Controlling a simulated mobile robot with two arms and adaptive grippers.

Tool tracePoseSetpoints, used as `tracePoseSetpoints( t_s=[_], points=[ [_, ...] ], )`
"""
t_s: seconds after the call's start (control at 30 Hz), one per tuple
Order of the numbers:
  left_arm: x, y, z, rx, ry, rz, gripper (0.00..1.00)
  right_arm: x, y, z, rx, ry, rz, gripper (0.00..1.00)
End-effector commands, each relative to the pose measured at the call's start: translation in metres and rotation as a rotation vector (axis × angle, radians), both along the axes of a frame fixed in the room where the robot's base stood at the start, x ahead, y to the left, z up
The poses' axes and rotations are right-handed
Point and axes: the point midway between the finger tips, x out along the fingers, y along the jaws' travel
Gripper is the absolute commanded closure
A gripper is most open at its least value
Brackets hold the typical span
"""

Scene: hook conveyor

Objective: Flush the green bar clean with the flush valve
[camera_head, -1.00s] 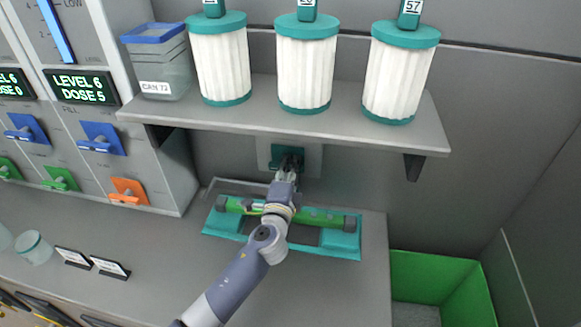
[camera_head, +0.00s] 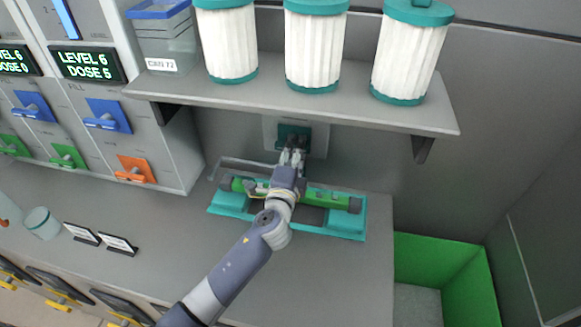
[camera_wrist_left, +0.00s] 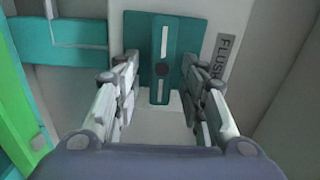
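The flush valve is a teal plate with an upright teal handle (camera_wrist_left: 160,60) beside a FLUSH label in the left wrist view. In the head view its teal plate (camera_head: 294,136) is on the wall under the shelf. The green bar (camera_head: 328,200) lies across a teal cradle (camera_head: 232,207) on the counter, its middle hidden behind my left arm. My left gripper (camera_head: 293,146) is at the valve. In the left wrist view its fingers (camera_wrist_left: 160,85) are spread on either side of the handle, with gaps visible. My right gripper is not in view.
A shelf (camera_head: 300,106) with white ribbed filters (camera_head: 315,50) and a clear canister (camera_head: 165,42) overhangs the valve. A dispenser panel with blue levers (camera_head: 108,115) stands left. A green bin (camera_head: 445,255) is at right.

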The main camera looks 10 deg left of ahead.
Motion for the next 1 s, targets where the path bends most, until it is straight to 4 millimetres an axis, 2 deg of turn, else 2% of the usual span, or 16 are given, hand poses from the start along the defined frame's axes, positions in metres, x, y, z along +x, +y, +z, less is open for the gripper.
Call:
tracePoseSetpoints(
  t_s=[0.3, 0.5, 0.7, 1.0],
  points=[
    [-0.065, 0.000, -0.002, -0.002, 0.003, -0.001, 0.62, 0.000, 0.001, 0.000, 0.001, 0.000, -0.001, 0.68],
    [-0.093, 0.000, -0.001, 0.000, 0.002, -0.001, 0.62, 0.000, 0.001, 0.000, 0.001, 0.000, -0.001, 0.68],
    [-0.104, 0.000, 0.000, 0.000, 0.000, -0.001, 0.62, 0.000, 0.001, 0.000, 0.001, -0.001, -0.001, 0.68],
    [-0.105, 0.000, 0.000, 0.000, 0.000, -0.001, 0.62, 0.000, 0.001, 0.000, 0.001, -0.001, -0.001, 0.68]
  ],
)
